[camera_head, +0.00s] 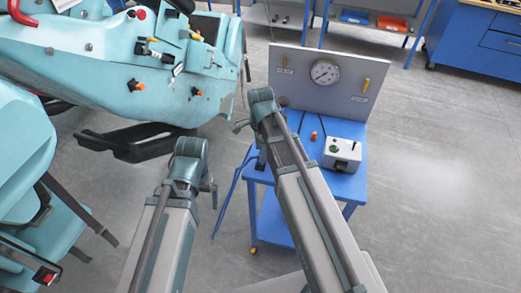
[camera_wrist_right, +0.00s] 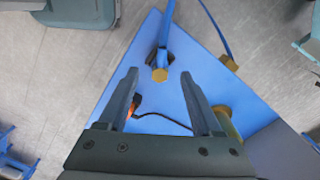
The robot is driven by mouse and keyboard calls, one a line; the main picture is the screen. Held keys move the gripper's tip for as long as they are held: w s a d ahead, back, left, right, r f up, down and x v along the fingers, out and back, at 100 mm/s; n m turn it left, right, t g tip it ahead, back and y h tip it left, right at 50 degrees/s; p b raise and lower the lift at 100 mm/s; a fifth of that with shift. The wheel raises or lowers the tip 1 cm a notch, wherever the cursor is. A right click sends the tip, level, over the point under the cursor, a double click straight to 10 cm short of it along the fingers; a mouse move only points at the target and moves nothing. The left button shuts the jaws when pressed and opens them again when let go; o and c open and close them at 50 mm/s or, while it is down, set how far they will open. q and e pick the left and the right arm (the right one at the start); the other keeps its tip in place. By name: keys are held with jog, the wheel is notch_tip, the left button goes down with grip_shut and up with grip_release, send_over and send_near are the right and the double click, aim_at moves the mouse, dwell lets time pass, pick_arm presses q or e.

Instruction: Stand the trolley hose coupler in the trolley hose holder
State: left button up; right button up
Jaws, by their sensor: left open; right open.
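In the right wrist view, a blue hose ends in what looks like the trolley hose coupler (camera_wrist_right: 160,75), with a brass-coloured hexagonal end. A dark piece beside it may be the trolley hose holder (camera_wrist_right: 150,58); I cannot tell whether the coupler sits in it. My right gripper (camera_wrist_right: 163,98) is open and empty above the blue trolley top, the coupler beyond its fingertips. In the head view, the right gripper (camera_head: 240,126) is mostly hidden by its arm, at the trolley's left. My left gripper (camera_head: 212,190) is open left of the trolley, away from the hose.
The blue trolley (camera_head: 346,186) carries a grey panel with a gauge (camera_head: 325,72), a control box (camera_head: 342,154) and an orange-tipped part (camera_head: 314,136). A teal coaster car (camera_head: 110,70) fills the upper left. Floor to the right is clear.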

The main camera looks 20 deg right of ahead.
pick_arm(q)
notch_tip(320, 180, up, 12)
jog(key=p, duration=1.1)
pick_arm(e)
notch_tip(320, 180, up, 12)
jog(key=shift+f, duration=0.1)
pick_arm(q)
notch_tip(320, 180, down, 10)
jog(key=b, duration=0.9)
jog(key=shift+b, duration=0.4)
pick_arm(e)
jog(key=s+a+f+n, duration=0.4)
jog(key=s+n, duration=0.3)
jog(key=n, duration=0.3)
jog(key=s+a+f+n+h, duration=0.1)
jog(key=s+a+f+n, duration=0.4)
jog(key=n, duration=0.6)
jog(key=shift+s+a+f+n, duration=0.3)
jog(key=shift+s+a, duration=0.4)
jog(key=shift+s, duration=0.45)
